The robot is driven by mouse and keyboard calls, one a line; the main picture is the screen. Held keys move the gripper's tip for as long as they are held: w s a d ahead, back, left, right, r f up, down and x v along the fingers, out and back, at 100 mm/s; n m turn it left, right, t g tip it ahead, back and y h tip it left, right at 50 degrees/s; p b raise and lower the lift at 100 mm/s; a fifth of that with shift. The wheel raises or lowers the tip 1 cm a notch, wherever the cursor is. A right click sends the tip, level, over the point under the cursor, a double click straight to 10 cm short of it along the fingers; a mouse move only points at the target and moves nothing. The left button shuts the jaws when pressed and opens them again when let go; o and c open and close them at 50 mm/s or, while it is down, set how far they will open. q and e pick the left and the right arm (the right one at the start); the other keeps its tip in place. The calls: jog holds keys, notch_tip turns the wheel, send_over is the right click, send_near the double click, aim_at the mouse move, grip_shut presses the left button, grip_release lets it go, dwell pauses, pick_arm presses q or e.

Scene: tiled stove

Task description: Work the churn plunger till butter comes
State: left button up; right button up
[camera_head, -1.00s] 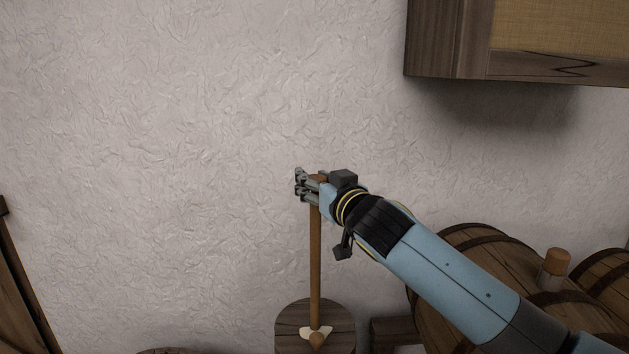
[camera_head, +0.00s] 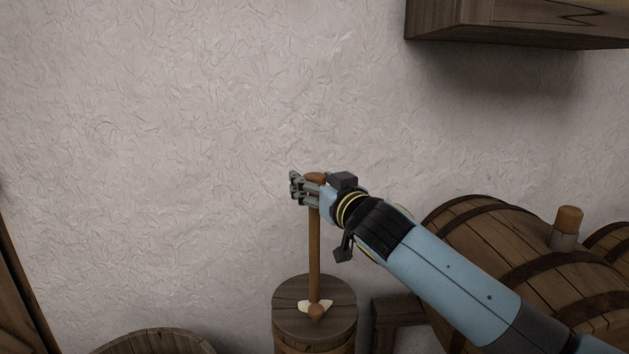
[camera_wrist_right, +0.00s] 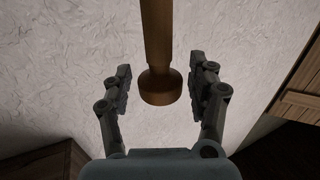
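The wooden churn (camera_head: 290,327) stands upright low in the head view, with a round dark lid. The plunger's brown rod (camera_head: 314,250) rises from the lid to a knob near my right gripper. A pale patch (camera_head: 303,307) lies around the rod on the lid. My right gripper (camera_head: 297,188) is at the top of the plunger. In the right wrist view its fingers (camera_wrist_right: 160,90) stand on either side of the knob (camera_wrist_right: 160,88), with a visible gap at each side. My left gripper is not in view. The churn's inside is hidden.
A large barrel (camera_head: 480,235) with a cork-like plug (camera_head: 568,218) lies at the right under my forearm. A wooden tub rim (camera_head: 155,340) shows at the bottom left. A wall cupboard (camera_head: 520,30) hangs at the top right. The plaster wall (camera_head: 150,150) is bare.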

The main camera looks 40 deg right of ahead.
jog(key=s+a, duration=0.2)
jog(key=s, duration=0.9)
jog(key=shift+s, duration=0.4)
jog(key=shift+d, duration=0.15)
